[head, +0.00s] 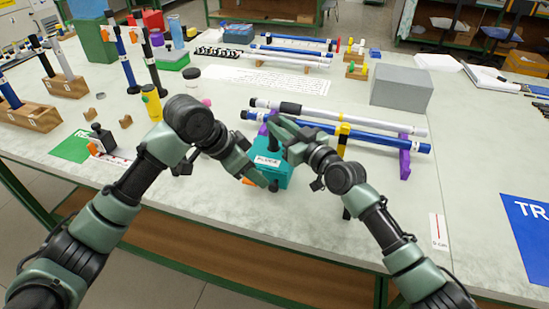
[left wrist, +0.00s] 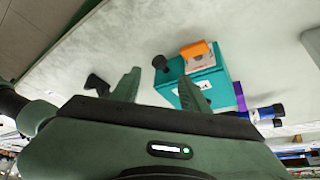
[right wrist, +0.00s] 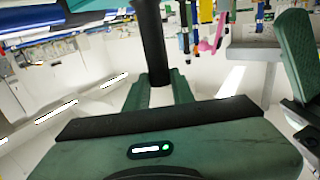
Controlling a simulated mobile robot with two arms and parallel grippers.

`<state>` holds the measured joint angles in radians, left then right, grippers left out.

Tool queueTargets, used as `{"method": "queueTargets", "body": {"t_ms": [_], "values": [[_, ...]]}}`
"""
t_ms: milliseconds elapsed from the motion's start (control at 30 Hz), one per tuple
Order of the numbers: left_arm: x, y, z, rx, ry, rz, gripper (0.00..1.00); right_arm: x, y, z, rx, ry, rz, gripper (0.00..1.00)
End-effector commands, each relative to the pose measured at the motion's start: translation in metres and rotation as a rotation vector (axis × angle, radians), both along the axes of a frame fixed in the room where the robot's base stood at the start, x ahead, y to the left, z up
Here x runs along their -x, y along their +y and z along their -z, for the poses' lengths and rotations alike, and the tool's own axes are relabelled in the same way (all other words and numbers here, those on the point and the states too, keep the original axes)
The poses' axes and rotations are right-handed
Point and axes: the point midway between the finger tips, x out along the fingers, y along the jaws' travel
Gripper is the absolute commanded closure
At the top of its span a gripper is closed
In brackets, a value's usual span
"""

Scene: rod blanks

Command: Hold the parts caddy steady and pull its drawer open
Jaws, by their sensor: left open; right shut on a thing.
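The teal parts caddy (head: 266,171) stands on the table in the middle of the head view, with a white label on its face. It also shows in the left wrist view (left wrist: 208,90), with an orange part (left wrist: 196,50) and a black knob (left wrist: 160,63). My right gripper (head: 279,139) is shut on a black post (right wrist: 151,40) at the caddy. My left gripper (head: 254,172) is open beside the caddy's left and front side. The knob lies beyond its spread fingers in the left wrist view, with no contact visible. My fingers partly hide the caddy.
Just behind the caddy, a blue rod (head: 375,140) and a white rod (head: 330,115) lie on purple supports (head: 405,160). A grey box (head: 401,88) stands back right. A yellow bottle (head: 151,102) stands left.

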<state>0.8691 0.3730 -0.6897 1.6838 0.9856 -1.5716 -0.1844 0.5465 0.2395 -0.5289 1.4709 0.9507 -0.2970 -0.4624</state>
Motion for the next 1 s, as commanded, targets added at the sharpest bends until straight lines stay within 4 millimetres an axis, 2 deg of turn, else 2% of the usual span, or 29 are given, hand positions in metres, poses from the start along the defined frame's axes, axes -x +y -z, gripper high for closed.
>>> {"method": "queueTargets", "body": {"t_ms": [33, 133, 200, 300, 500, 733, 867, 1000], "values": [[0.005, -0.005, 0.015, 0.023, -0.005, -0.041, 0.55, 0.000, -0.001, 0.001, 0.001, 0.001, 0.001, 1.00], [0.012, -0.012, 0.039, 0.091, -0.044, -0.165, 0.55, 0.000, -0.001, 0.001, 0.001, 0.001, 0.001, 1.00], [0.020, -0.016, 0.053, 0.156, -0.077, -0.265, 0.55, 0.000, -0.001, 0.001, 0.001, 0.001, 0.001, 1.00], [0.033, -0.018, 0.063, 0.264, -0.130, -0.406, 0.55, 0.000, -0.001, 0.001, 0.001, 0.001, 0.001, 1.00], [0.064, -0.009, 0.059, 0.477, -0.228, -0.637, 0.55, 0.000, -0.001, 0.001, 0.001, 0.002, 0.001, 1.00], [0.089, 0.006, 0.041, 0.626, -0.301, -0.768, 0.55, 0.000, 0.000, 0.001, 0.001, 0.001, 0.001, 1.00], [0.090, 0.008, 0.037, 0.654, -0.317, -0.790, 0.55, 0.000, 0.000, 0.001, 0.001, 0.001, 0.000, 1.00], [0.077, 0.003, 0.041, 0.658, -0.320, -0.793, 0.55, 0.000, 0.000, 0.000, 0.001, 0.001, 0.000, 1.00]]}}
